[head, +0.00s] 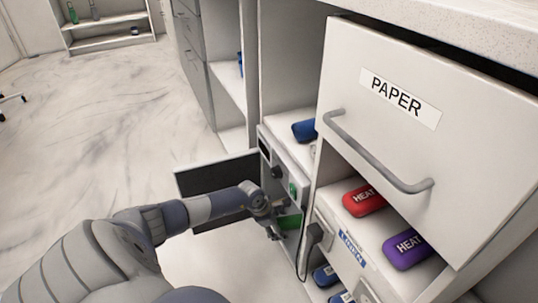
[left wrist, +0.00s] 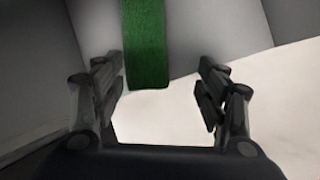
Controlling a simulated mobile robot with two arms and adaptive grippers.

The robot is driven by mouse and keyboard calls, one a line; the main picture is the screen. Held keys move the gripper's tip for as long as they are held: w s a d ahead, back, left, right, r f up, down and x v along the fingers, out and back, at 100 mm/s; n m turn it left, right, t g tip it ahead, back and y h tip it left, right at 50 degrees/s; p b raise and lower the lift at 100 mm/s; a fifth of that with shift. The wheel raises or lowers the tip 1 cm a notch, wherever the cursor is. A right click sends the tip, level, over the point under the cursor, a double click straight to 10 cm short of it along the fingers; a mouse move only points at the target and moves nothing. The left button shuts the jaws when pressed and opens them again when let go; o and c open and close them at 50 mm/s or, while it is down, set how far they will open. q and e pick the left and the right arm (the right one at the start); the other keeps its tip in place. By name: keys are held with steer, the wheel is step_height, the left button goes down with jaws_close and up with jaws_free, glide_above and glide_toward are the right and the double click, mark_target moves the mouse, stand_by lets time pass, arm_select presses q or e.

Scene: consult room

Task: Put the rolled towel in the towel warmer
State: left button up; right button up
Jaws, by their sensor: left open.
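The towel warmer (head: 283,163) is a white box in the cabinet bay in the head view. Its dark-lined door (head: 205,178) stands open to the left. A green rolled towel (head: 291,222) shows at the warmer's opening, partly hidden by my gripper. In the left wrist view the green towel (left wrist: 145,45) hangs into the picture from the top, between and beyond the fingertips. My left gripper (head: 268,208) is open at the warmer's opening; its two fingers (left wrist: 158,75) are spread apart and do not grip the towel. My right gripper is out of view.
A drawer marked PAPER (head: 420,130) juts out at the right. Below it lie a red heat pack (head: 364,200) and a purple one (head: 408,249). A blue pack (head: 304,130) lies above the warmer. Open floor (head: 100,130) lies to the left.

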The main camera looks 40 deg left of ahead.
arm_select(q)
steer(key=s, duration=0.2)
steer(key=s+a+p, duration=0.1)
steer(key=s, duration=0.1)
stand_by(0.7)
